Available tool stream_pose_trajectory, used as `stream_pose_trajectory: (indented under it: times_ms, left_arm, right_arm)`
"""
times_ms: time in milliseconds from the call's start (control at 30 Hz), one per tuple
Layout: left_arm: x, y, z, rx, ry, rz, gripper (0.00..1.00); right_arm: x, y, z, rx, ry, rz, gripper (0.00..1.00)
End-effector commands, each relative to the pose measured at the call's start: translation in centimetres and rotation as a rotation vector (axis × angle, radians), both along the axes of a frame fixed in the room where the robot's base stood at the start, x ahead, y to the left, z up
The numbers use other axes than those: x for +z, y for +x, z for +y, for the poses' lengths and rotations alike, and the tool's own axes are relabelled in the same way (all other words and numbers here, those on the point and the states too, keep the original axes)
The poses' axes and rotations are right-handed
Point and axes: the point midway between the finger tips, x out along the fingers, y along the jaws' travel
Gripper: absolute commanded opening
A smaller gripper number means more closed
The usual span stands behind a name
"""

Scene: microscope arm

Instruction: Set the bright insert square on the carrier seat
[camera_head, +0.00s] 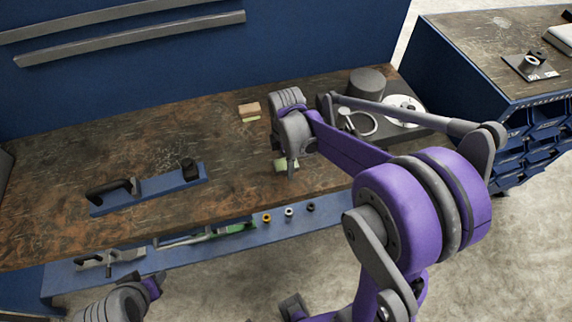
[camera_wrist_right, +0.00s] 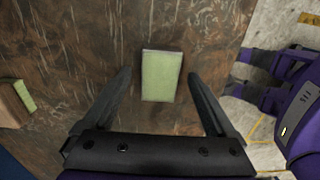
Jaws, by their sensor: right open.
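A pale green block (camera_head: 280,166), which looks like the bright insert, lies on the brown worktop near its front edge. In the right wrist view the block (camera_wrist_right: 161,76) lies between the spread fingers, with bare worktop showing on both sides. My right gripper (camera_head: 291,167) is open and empty above it, pointing down. A tan block with a pale green lower part (camera_head: 249,110) sits farther back; its green side also shows in the right wrist view (camera_wrist_right: 24,95). I cannot tell which thing is the carrier seat. My left arm shows at the lower left; its fingers are not clear.
A blue plate (camera_head: 150,190) with a black handle and knob lies at the left. A dark cylinder (camera_head: 366,83), a ring (camera_head: 362,123) and a white disc (camera_head: 403,110) stand at the back right. A blue front shelf (camera_head: 325,216) holds small parts. The middle-left worktop is clear.

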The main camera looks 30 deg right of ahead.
Motion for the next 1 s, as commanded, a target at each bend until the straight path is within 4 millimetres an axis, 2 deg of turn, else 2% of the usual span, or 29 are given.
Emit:
stream_pose_trajectory:
  times_ms: [100, 600, 1000]
  left_arm:
    - [0.01, 0.00, 0.00, 0.000, 0.000, 0.000, 0.50]
    - [0.01, 0.00, 0.00, 0.000, 0.000, 0.000, 0.50]
    - [0.01, 0.00, 0.00, 0.000, 0.000, 0.000, 0.50]
  right_arm:
    - [0.04, 0.01, 0.01, 0.000, 0.000, 0.000, 0.89]
    - [0.07, 0.01, 0.00, 0.000, 0.000, 0.000, 0.00]
    - [0.11, 0.01, 0.00, 0.000, 0.000, 0.000, 0.00]
